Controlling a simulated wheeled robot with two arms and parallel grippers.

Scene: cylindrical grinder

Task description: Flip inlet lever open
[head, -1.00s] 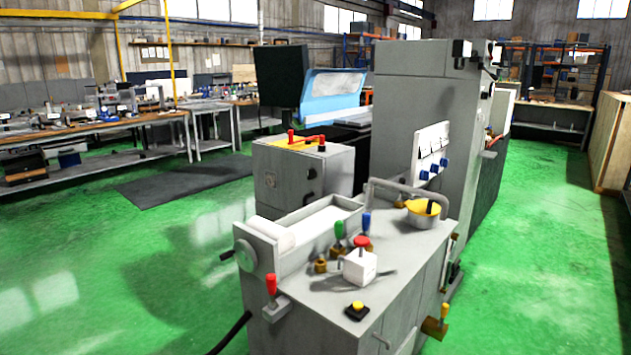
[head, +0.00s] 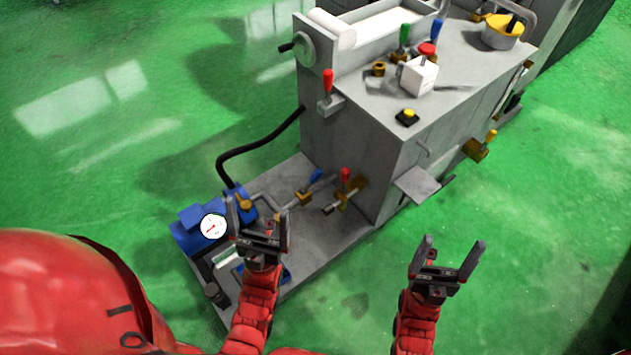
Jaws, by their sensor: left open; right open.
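Several levers show on the grey machine; I cannot tell which is the inlet lever. A blue-handled valve lever (head: 317,176) and a red-handled valve lever (head: 346,176) sit on pipes low by the base plate. A red lever (head: 328,82) stands upright on the tank's side. A green lever (head: 404,36) and a blue lever (head: 437,32) stand on top. My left gripper (head: 257,214) is open and empty, in front of the blue pump (head: 197,230), left of the low valves in the picture. My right gripper (head: 451,253) is open and empty over the green floor.
A pressure gauge (head: 213,227) is by the pump, and a black hose (head: 255,143) runs from it to the tank. A small grey shelf (head: 416,186) and a yellow-handled valve (head: 480,148) stick out at the tank's right side. The floor at right is clear.

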